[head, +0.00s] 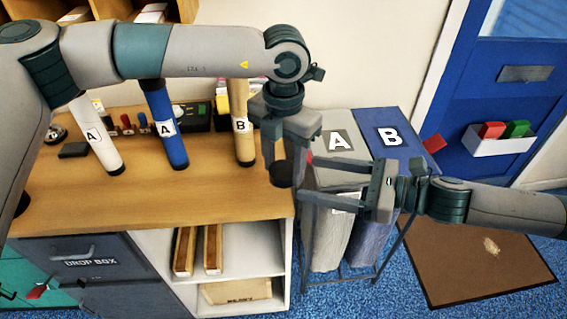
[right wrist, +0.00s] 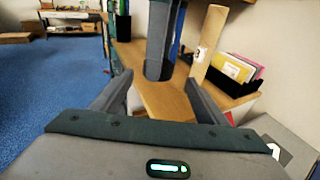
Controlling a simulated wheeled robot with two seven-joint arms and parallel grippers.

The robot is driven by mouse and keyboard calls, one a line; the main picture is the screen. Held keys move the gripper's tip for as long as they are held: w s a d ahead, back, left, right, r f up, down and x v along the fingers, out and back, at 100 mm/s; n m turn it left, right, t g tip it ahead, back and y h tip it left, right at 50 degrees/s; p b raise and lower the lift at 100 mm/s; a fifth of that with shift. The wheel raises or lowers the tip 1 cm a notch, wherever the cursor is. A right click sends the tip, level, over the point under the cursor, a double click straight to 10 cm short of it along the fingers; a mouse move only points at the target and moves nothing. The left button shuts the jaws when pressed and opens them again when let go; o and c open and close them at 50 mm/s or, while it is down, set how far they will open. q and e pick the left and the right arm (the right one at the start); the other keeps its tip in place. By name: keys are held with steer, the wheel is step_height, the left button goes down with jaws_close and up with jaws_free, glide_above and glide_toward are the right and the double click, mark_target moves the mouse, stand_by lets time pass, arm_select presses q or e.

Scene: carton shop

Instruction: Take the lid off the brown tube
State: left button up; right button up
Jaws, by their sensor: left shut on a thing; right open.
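The brown tube (head: 242,120), light brown and marked B, stands on the wooden counter. My left arm crosses in front of its upper end in the head view; it also shows in the right wrist view (right wrist: 208,45). My left gripper (head: 284,150), pointing down right of the tube, is shut on a small dark round piece (head: 283,174). The piece looks like a lid, held apart from the tube; I cannot tell for sure. My right gripper (head: 326,165) is open, coming in from the right, its fingers close to the dark piece. I see nothing gripped between them.
A white tube (head: 97,135) and a blue tube (head: 167,125), both marked A, stand left on the counter (head: 200,200). Bins marked A (head: 337,140) and B (head: 389,137) stand right of the counter. A blue door (head: 515,105) and brown mat (head: 478,255) are further right.

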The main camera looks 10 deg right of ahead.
step_height(320, 180, down, 31)
steer(key=w+d+m+t+h, duration=0.1)
steer(key=w+d+m+h, duration=0.15)
steer(key=m+h, duration=0.6)
steer(key=s+d+f+m+h, duration=0.2)
steer(key=d+f+m, duration=0.3)
steer(key=f+m, duration=0.55)
steer(key=s+d+f+m+h, duration=0.15)
steer(key=d+f+m, duration=0.25)
steer(key=f+m, duration=0.65)
steer(key=s+d+f+m+g+h, duration=0.1)
steer(key=s+d+f+m+g, duration=0.15)
steer(key=s+f+m, duration=0.65)
steer(key=s+d+f+m+g+h, duration=0.1)
steer(key=s+f+m+g, duration=0.2)
steer(key=s+f, duration=1.25)
steer(key=s+a+r+m+g, duration=0.1)
steer(key=s+m, duration=0.3)
steer(key=s, duration=1.3)
steer(key=shift+s+a+g, duration=0.4)
steer(key=shift+a+g, duration=0.15)
steer(key=shift+m, duration=0.25)
